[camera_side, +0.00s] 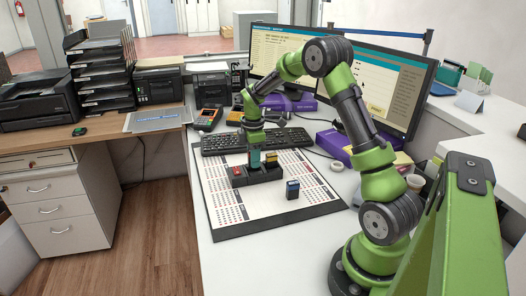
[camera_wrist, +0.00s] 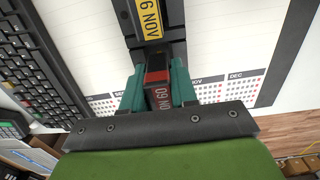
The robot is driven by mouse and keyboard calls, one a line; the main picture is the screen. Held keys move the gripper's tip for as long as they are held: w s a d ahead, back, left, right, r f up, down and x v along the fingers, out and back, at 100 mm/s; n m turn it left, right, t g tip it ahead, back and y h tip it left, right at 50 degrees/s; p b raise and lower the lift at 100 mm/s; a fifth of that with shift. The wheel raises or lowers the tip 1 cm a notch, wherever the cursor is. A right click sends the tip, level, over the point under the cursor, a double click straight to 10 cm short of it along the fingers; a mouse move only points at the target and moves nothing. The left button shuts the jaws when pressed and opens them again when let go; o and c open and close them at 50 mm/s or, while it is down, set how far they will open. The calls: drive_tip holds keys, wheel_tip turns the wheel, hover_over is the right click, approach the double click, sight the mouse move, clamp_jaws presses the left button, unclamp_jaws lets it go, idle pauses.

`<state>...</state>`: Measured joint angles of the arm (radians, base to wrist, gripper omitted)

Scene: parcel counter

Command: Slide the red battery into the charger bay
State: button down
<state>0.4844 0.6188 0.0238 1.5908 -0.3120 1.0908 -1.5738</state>
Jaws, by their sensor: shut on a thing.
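My gripper (camera_side: 255,158) points down over the middle of the dark charger (camera_side: 264,177). In the wrist view, its teal fingers (camera_wrist: 157,88) are closed on the red battery (camera_wrist: 157,76), a dark block with a red end and pale lettering. The fingers hide the held battery in the side view. The charger also shows in the wrist view (camera_wrist: 171,36), just beyond the held battery. I cannot tell how deep the held battery sits in the middle bay. A yellow-labelled battery (camera_side: 271,158) stands right of the fingers; its label also shows in the wrist view (camera_wrist: 150,18).
A red-topped piece (camera_side: 237,172) is at the charger's left end. A blue battery (camera_side: 292,189) stands apart on the calendar mat (camera_side: 240,218), right of the charger. A keyboard (camera_side: 256,139) lies behind, with monitors (camera_side: 275,52) beyond. The mat's front is clear.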

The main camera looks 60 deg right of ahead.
drive_tip(key=shift+f, duration=0.75)
drive_tip(key=c, duration=0.8)
unclamp_jaws()
drive_tip(key=shift+f, duration=0.1)
wheel_tip(320, 180, up, 17)
